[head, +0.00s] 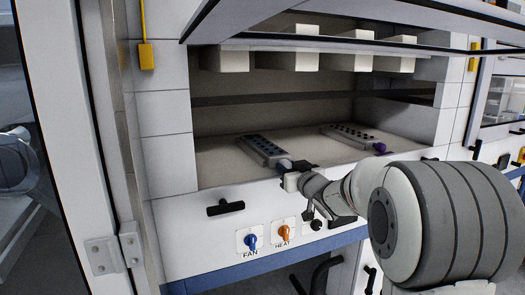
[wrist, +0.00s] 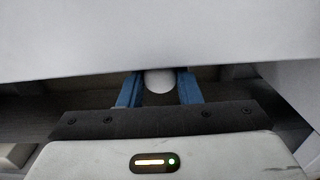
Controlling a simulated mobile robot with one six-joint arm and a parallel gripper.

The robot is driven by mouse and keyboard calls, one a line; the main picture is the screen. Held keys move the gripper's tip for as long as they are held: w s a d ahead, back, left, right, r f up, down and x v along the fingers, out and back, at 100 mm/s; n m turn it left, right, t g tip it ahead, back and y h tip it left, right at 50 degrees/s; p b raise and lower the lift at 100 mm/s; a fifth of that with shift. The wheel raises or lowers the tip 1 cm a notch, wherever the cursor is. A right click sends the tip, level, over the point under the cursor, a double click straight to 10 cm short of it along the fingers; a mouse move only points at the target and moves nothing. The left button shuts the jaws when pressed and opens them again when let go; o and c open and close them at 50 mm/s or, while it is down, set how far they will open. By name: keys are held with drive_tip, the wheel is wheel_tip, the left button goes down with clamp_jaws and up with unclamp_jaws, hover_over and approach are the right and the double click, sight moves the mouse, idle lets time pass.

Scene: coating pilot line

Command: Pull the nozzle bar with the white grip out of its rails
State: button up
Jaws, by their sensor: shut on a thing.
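Two grey nozzle bars with dark holes lie on the floor of the open booth. The left nozzle bar (head: 264,150) points its front end at my gripper (head: 291,167). My gripper is at the booth's front edge and is shut on that end. In the wrist view, the blue fingers of my gripper (wrist: 159,90) stand on either side of a rounded white grip (wrist: 159,80). Most of the grip and the bar behind it are hidden there by a pale surface. The right nozzle bar (head: 350,134) has a purple grip (head: 380,147) and is apart from my gripper.
A raised glass sash (head: 330,40) hangs above the opening. Several pale blocks (head: 290,61) hang at the booth's top. Below the opening are a black handle (head: 225,208), a blue FAN knob (head: 250,241) and an orange HEAT knob (head: 285,233). Booth floor between the bars is clear.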

drive_tip(key=shift+s+d, duration=0.1)
drive_tip(key=shift+s, duration=0.2)
drive_tip(key=p+v, duration=0.2)
drive_tip(key=v, duration=2.6)
drive_tip(key=shift+r, duration=0.2)
idle(3.1)
drive_tip(key=shift+s, duration=0.2)
